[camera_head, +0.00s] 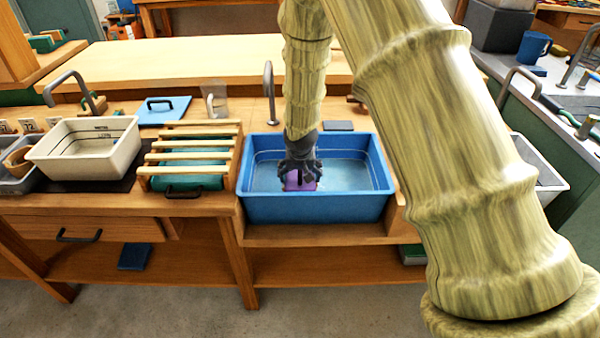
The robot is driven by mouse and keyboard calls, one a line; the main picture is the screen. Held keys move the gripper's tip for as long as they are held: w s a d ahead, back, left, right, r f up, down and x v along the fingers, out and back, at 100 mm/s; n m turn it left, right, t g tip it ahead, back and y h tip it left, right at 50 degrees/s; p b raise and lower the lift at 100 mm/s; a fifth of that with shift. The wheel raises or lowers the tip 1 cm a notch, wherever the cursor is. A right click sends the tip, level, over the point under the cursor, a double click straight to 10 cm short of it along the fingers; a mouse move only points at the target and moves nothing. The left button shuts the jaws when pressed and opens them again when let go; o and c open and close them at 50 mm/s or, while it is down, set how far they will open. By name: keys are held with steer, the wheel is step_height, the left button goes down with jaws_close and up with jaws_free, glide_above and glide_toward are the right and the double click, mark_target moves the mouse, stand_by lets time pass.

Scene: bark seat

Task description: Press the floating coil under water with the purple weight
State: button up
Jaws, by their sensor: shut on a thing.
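The blue basin (315,208) stands in the bench in the middle of the view, with water inside. My gripper (300,180) reaches down into the basin from above, left of its middle. It is shut on the purple weight (300,183), which shows as a small purple patch between and below the dark fingers. The weight's lower part is hard to make out, and I cannot tell whether it touches the water. The coil is not visible; it may be hidden by the gripper and weight.
A wooden slatted rack (190,155) stands just left of the basin, with a cream tub (85,165) further left. A tap (269,92) rises behind the basin. My arm covers the right side.

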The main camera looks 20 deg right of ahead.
steer(key=shift+f+b, duration=0.7)
steer(key=shift+f, duration=0.85)
steer(key=shift+r, duration=0.1)
steer(key=shift+r+p, duration=4.75)
steer(key=shift+r, duration=1.4)
